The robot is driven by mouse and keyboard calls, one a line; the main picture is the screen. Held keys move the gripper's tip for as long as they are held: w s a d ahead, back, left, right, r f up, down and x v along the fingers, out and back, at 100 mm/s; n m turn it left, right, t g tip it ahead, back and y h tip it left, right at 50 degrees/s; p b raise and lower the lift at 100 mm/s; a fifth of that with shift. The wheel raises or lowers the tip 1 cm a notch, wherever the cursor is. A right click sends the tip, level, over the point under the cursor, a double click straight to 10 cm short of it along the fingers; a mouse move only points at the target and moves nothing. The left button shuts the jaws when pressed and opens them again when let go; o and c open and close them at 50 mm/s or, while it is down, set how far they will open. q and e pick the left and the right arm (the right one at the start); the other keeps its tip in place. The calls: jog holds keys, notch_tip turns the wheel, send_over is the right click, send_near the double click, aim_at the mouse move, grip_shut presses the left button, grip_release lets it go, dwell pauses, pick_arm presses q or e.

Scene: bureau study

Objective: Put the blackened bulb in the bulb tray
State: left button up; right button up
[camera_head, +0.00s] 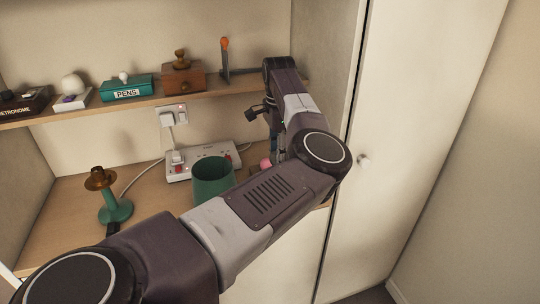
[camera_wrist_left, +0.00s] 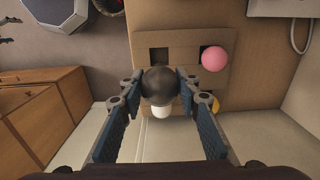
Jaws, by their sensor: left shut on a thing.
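The blackened bulb (camera_wrist_left: 159,84), a dark globe with a white base, is between the fingers of my left gripper (camera_wrist_left: 160,100) in the left wrist view. The gripper is shut on it. The bulb tray (camera_wrist_left: 183,40), brown card with square holes, lies beyond the bulb. A pink bulb (camera_wrist_left: 214,59) sits at its right, and a yellow bulb (camera_wrist_left: 215,104) is partly hidden by the right finger. One square hole at the upper left looks empty. In the head view my arm hides most of the gripper and tray; the pink bulb (camera_head: 265,163) peeks out.
A green cup (camera_head: 213,180) and a white power strip (camera_head: 202,162) stand left of my arm on the lower surface. A green candlestick-like stand (camera_head: 113,207) is further left. The upper shelf (camera_head: 150,100) above holds several items. A cabinet door (camera_head: 400,120) is at right.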

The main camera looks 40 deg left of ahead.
pick_arm(q)
jog(key=shift+s+f, duration=0.2)
jog(key=shift+f, duration=0.1)
jog(key=shift+f+b, duration=0.5)
jog(key=shift+f, duration=0.2)
jog(key=shift+f+b, duration=0.35)
jog(key=shift+f, duration=0.55)
jog(key=shift+f+b, duration=0.3)
jog(key=shift+f, duration=0.7)
pick_arm(e)
jog(key=shift+s+f, duration=0.15)
jog(key=shift+f, duration=0.45)
jog(key=shift+s+f, duration=0.15)
jog(key=shift+f, duration=0.4)
pick_arm(q)
jog(key=shift+f+b, duration=0.4)
jog(key=shift+f, duration=0.05)
pick_arm(e)
jog(key=shift+a+f, duration=0.1)
jog(key=shift+f, duration=0.3)
pick_arm(q)
jog(key=shift+f+b, duration=1.35)
jog(key=shift+f, duration=0.05)
pick_arm(e)
jog(key=shift+f, duration=1.4)
pick_arm(q)
jog(key=o, duration=1.2)
jog(key=shift+c, duration=0.2)
